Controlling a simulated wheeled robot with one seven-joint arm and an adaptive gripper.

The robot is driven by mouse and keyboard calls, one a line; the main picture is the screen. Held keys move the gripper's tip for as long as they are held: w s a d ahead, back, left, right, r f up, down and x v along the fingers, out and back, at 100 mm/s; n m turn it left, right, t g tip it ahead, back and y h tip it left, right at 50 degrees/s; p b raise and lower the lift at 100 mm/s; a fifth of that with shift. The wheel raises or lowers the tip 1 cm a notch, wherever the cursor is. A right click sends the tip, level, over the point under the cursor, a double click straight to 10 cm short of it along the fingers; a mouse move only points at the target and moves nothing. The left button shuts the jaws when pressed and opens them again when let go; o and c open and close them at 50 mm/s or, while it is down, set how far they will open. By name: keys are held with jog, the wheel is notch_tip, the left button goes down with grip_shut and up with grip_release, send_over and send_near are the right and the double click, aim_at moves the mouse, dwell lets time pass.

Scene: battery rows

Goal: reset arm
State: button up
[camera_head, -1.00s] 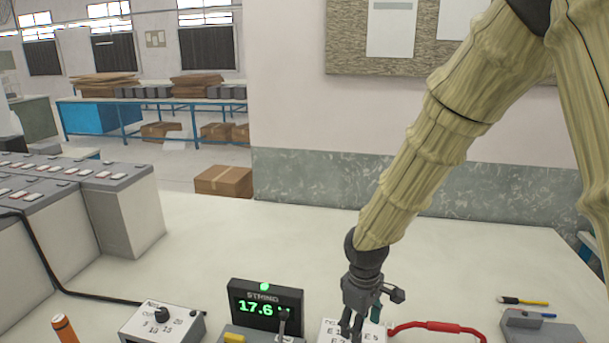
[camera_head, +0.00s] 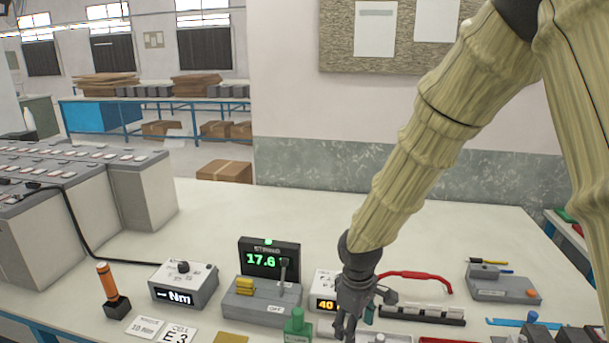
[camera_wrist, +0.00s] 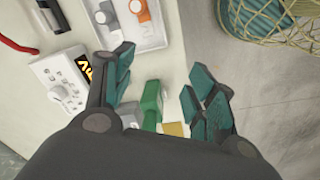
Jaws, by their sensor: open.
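My gripper (camera_head: 350,325) hangs at the end of my arm over the front middle of the white table (camera_head: 400,235). In the wrist view my gripper (camera_wrist: 160,95) is open, its two teal-padded fingers spread apart with nothing held between them. A green object (camera_wrist: 151,105) lies below, seen between the fingers. In the head view a green block with a knob (camera_head: 297,325) stands just left of my gripper. The fingertips are partly cut off or small in the head view.
A string display (camera_head: 268,260), a switch box (camera_head: 262,298), a torque dial box (camera_head: 184,285) and an orange-handled tool (camera_head: 106,280) stand left of my gripper. Battery rows (camera_head: 140,190) fill the far left. A red cable (camera_head: 415,276) and a grey box (camera_head: 500,285) lie right. The table behind is clear.

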jog(key=s+d+f+m+y, duration=0.15)
jog(key=s+f, duration=0.25)
jog(key=f, duration=0.4)
jog(key=s+f+m+b, duration=0.1)
jog(key=s+f+m, duration=0.1)
jog(key=s+f, duration=0.45)
jog(key=s+d+f+m+y, duration=0.1)
jog(key=s+f+m, duration=0.15)
jog(key=f, duration=0.65)
jog(key=s+d+f+m, duration=0.1)
jog(key=s+d+f, duration=0.2)
jog(key=s, duration=0.3)
jog(key=s+d+f+m+h+b, duration=0.1)
jog(key=s+d+f, duration=0.1)
jog(key=s+f, duration=0.2)
jog(key=s+d+f+m+h, duration=0.1)
jog(key=s+d+f+m, duration=0.1)
jog(key=s, duration=0.5)
notch_tip(320, 180, down, 2)
jog(key=shift+s+d+f+g, duration=0.25)
jog(key=shift+s+d+g, duration=0.1)
jog(key=shift+d, duration=0.5)
